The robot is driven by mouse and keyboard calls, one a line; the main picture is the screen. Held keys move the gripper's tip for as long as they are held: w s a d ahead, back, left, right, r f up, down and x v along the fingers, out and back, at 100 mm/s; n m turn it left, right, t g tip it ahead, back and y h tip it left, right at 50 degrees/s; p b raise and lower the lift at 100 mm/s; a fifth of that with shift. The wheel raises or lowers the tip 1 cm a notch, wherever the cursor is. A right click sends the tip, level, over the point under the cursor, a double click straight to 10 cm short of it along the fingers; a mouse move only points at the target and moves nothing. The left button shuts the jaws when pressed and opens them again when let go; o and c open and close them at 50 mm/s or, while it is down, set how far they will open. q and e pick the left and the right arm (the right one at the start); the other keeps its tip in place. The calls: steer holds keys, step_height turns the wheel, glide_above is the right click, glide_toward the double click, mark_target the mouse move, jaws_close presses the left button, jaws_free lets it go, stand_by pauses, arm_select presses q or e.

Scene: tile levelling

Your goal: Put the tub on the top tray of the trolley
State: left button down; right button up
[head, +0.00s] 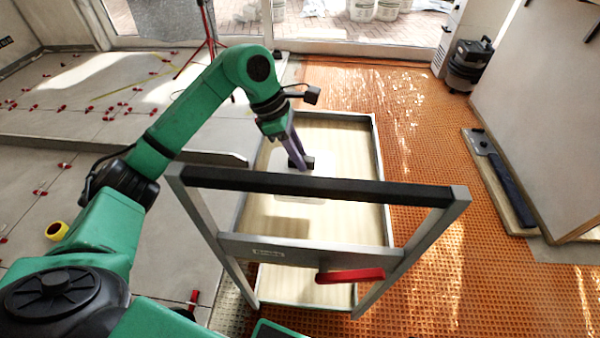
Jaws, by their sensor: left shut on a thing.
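The trolley (340,252) stands in front of me, with a grey frame and a black push bar across its near end. Its top tray (350,143) has a pale wood-coloured floor and a dark rim. The tub (298,199) looks like a pale, whitish low container over the tray's middle, partly hidden by the push bar. My left gripper (299,160) reaches down over the tray from the left and is shut on the tub, at a dark part on it. I cannot tell whether the tub touches the tray floor. My right gripper is out of view.
A red lever-like part (350,275) is on the trolley's near end. Grey tiles with red clips and a yellow roll (57,231) lie left. Orange matting (430,160) is clear at right, up to a board with a dark tool (500,180). A vacuum (468,65) stands behind.

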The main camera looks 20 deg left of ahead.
arm_select(q)
step_height(320, 180, down, 5)
steer(key=shift+r+b, duration=0.1)
steer(key=shift+b, duration=0.2)
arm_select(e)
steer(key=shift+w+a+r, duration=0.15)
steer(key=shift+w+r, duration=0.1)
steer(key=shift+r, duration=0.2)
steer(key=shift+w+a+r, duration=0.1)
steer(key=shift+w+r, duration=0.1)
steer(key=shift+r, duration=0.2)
arm_select(q)
steer(key=c, duration=0.7)
jaws_free()
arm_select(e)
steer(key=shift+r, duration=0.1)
arm_select(q)
steer(key=shift+r, duration=0.1)
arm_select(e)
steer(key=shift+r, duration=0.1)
